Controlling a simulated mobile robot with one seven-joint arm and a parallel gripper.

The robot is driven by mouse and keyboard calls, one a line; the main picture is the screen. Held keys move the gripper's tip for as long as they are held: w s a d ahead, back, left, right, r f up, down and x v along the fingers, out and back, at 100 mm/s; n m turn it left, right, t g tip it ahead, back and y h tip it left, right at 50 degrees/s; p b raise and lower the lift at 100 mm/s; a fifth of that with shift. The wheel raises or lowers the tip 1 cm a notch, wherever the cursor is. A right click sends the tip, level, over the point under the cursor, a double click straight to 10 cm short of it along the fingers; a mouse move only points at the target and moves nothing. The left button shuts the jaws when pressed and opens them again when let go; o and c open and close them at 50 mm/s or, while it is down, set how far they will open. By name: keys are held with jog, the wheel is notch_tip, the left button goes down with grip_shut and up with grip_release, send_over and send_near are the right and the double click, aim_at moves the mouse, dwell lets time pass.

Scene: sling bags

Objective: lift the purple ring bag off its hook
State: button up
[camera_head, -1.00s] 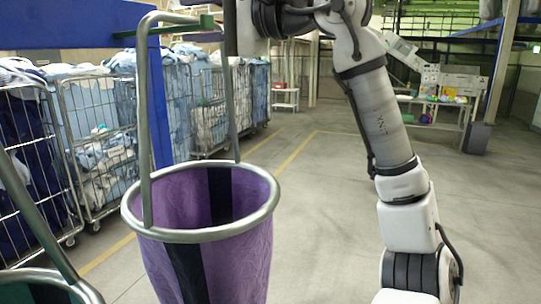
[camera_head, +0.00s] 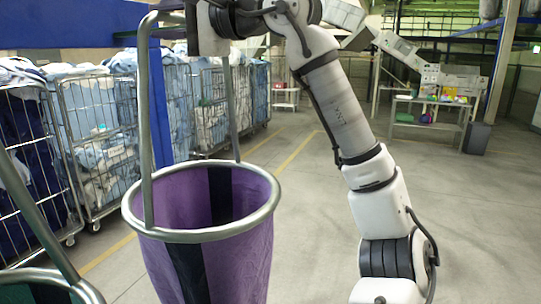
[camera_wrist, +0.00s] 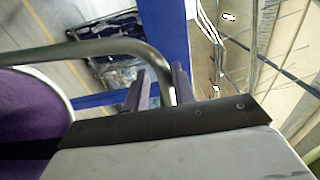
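The purple ring bag (camera_head: 215,255) hangs at the left centre of the head view. It has a dark stripe, a grey metal ring (camera_head: 205,235) round its mouth and a tall metal handle (camera_head: 145,110) rising towards the blue rail. The handle's top bend also shows in the wrist view (camera_wrist: 90,48). My gripper (camera_wrist: 158,88) is at the handle's top. In the wrist view its two fingers stand apart, with the bent tube between or just beyond them. I see no firm grip. The hook contact is hidden.
A second bag with a green inside (camera_head: 40,285) hangs close by at lower left. The blue rail (camera_head: 70,25) and blue post (camera_head: 160,110) stand behind the handle. Wire cages of laundry (camera_head: 100,130) line the back left.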

jog(key=shift+f, duration=0.2)
grip_shut()
jog(key=shift+r, duration=0.15)
jog(key=shift+w+r, duration=0.1)
jog(key=shift+r, duration=1.9)
jog(key=v, duration=1.3)
jog(key=shift+d, duration=0.2)
